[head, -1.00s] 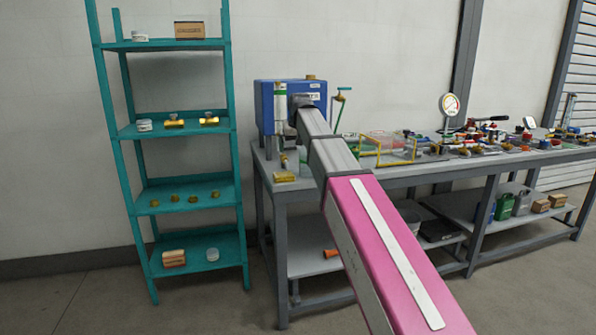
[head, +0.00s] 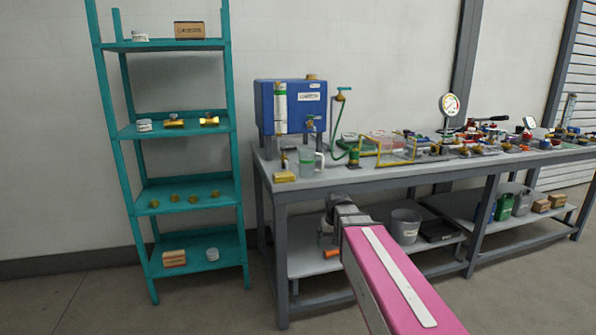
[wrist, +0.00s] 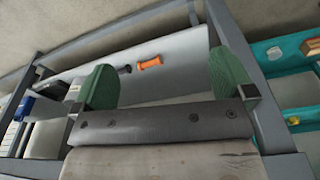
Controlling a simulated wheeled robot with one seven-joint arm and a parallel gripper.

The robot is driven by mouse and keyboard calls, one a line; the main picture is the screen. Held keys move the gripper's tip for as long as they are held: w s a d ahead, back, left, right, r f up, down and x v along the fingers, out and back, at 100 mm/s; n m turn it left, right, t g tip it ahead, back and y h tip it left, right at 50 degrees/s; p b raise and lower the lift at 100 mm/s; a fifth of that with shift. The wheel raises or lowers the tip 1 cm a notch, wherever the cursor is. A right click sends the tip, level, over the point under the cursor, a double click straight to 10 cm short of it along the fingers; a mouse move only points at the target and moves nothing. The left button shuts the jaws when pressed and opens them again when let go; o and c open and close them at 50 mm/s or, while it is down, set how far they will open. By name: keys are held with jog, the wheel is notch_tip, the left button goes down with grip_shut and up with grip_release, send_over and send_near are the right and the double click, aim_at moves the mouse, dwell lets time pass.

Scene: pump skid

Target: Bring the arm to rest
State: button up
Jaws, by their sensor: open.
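My arm shows in the head view as a pink link with a white strip, reaching from the lower right to grey wrist parts in front of the workbench (head: 400,177). The fingers are hidden or too small to tell there. In the wrist view my gripper (wrist: 160,88) is open, its two green fingertips wide apart with nothing between them. Beyond them is the bench's lower shelf (wrist: 170,55) with an orange object (wrist: 150,62) lying on it. The fingers touch nothing that I can see.
A blue tank (head: 292,106) and a clear jug (head: 307,162) stand at the bench's left end. A gauge (head: 449,105) and many fittings crowd its right. A teal shelf unit (head: 188,255) stands left. A grey bucket (head: 405,226) sits on the lower shelf.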

jog(key=s+d+f, duration=0.3)
jog(key=s+f, duration=0.3)
jog(key=s, duration=0.1)
jog(key=s+d+f+m+g, duration=0.1)
jog(key=s+d+f, duration=0.2)
jog(key=s+f, duration=0.3)
jog(key=shift+s+g, duration=0.3)
jog(key=shift+s, duration=0.4)
